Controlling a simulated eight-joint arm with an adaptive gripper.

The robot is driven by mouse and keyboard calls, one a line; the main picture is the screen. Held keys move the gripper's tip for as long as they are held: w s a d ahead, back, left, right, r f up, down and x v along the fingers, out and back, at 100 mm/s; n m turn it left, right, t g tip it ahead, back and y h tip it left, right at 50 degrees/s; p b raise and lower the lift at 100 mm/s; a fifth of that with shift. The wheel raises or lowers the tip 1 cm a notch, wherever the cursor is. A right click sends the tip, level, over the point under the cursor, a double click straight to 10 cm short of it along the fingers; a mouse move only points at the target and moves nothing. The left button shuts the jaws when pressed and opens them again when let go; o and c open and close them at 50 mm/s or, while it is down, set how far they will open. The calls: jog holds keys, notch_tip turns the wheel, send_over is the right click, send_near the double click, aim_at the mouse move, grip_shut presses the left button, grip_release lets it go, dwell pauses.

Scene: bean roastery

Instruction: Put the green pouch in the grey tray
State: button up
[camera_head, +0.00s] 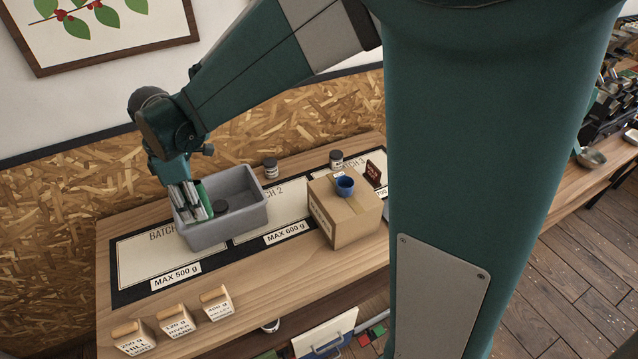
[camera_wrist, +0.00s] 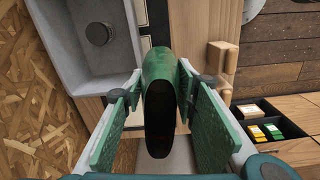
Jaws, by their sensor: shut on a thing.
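The grey tray (camera_head: 238,230) stands on the counter. A small dark round object (camera_head: 220,207) is inside it; the wrist view shows that object in the tray (camera_wrist: 98,33) at the upper left. My gripper (camera_head: 196,212) points down at the tray's left end. In the wrist view its fingers (camera_wrist: 160,105) are shut on the green pouch (camera_wrist: 157,68), which shows as a rounded green shape with a dark near end. In the head view the fingers hide most of the pouch, and I cannot tell whether it touches the tray.
A cardboard box (camera_head: 353,222) with a blue cup (camera_head: 344,187) on it stands right of the tray. Two small jars (camera_head: 270,168) (camera_head: 336,160) stand behind. Several wooden-topped labelled blocks (camera_head: 215,303) line the front left. The left mat section (camera_head: 150,255) has bare room.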

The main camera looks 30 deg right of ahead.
jog(key=w+d+m, duration=0.2)
jog(key=d+m, duration=0.7)
jog(key=d, duration=3.2)
jog(key=s+d+m, duration=0.2)
jog(key=s+d, duration=0.3)
jog(key=d, duration=0.4)
jog(key=s+d+m+p, duration=0.1)
jog(key=s+d+m, duration=0.3)
jog(key=d, duration=0.6)
jog(key=s+d+m, duration=0.1)
jog(key=s+d, duration=0.5)
jog(key=d, duration=0.3)
notch_tip(320, 180, down, 11)
jog(key=shift+w+a, duration=0.25)
jog(key=shift+f, duration=0.1)
jog(key=shift+f, duration=2.8)
jog(key=shift+f, duration=0.15)
